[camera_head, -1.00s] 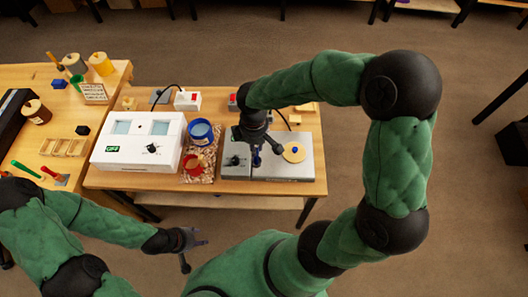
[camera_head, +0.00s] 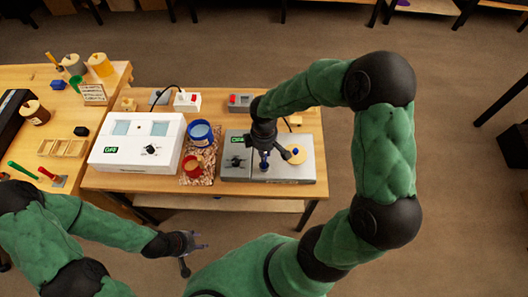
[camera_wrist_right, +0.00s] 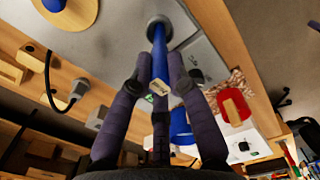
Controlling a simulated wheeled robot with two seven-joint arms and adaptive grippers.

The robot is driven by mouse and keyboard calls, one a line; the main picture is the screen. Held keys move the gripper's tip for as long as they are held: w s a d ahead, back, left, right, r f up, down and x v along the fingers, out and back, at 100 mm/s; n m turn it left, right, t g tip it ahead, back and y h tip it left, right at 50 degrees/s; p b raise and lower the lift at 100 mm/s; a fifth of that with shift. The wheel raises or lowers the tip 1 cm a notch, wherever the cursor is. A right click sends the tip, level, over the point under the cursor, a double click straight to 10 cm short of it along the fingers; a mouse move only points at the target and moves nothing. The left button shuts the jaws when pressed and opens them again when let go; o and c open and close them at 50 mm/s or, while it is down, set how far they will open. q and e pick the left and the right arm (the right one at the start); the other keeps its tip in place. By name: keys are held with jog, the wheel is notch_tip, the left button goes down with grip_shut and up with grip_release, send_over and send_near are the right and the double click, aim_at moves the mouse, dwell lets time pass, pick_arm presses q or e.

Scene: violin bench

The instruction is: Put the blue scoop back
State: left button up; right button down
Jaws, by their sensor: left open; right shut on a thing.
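My right gripper (camera_head: 267,152) is above the grey metal box (camera_head: 309,171) on the bench, just left of its round wooden lid (camera_head: 299,155). In the right wrist view my right gripper (camera_wrist_right: 158,80) is shut around the long blue handle of the scoop (camera_wrist_right: 158,52), with a small pale tag at the grip. The handle runs down to a round grey metal piece at the box top. I cannot tell whether this is the scoop's cup or a fitting in the box. My left gripper (camera_head: 190,247) is open and empty, in front of the bench.
Left of the grey box stand a blue pot (camera_head: 200,134) and a red cup (camera_head: 193,166) on a speckled mat. A white two-window device (camera_head: 137,142) is further left. A grey switch box (camera_head: 240,102) and a white one (camera_head: 187,101) stand behind. Lower bench front is clear.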

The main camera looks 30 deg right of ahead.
jog(key=shift+f, duration=0.15)
jog(key=c, duration=1.2)
grip_release()
jog(key=shift+r, duration=0.35)
notch_tip(320, 180, up, 11)
jog(key=p, duration=0.3)
jog(key=s+a+f+m+y, duration=0.1)
jog(key=a+f+m+y, duration=0.1)
jog(key=a+f, duration=0.45)
jog(key=s+a+f+m+y, duration=0.1)
jog(key=a+f+m, duration=0.2)
jog(key=f, duration=0.6)
jog(key=s+a+f+m, duration=0.1)
jog(key=s+f+m, duration=0.1)
jog(key=s+f, duration=0.1)
jog(key=s+a+f+m, duration=0.2)
jog(key=s+f, duration=0.1)
jog(key=f, duration=0.2)
jog(key=s+a+f+m+y, duration=0.1)
jog(key=s+a+f+m, duration=0.1)
jog(key=s+f+m, duration=0.1)
jog(key=shift+s+f, duration=0.15)
jog(key=shift+f, duration=0.35)
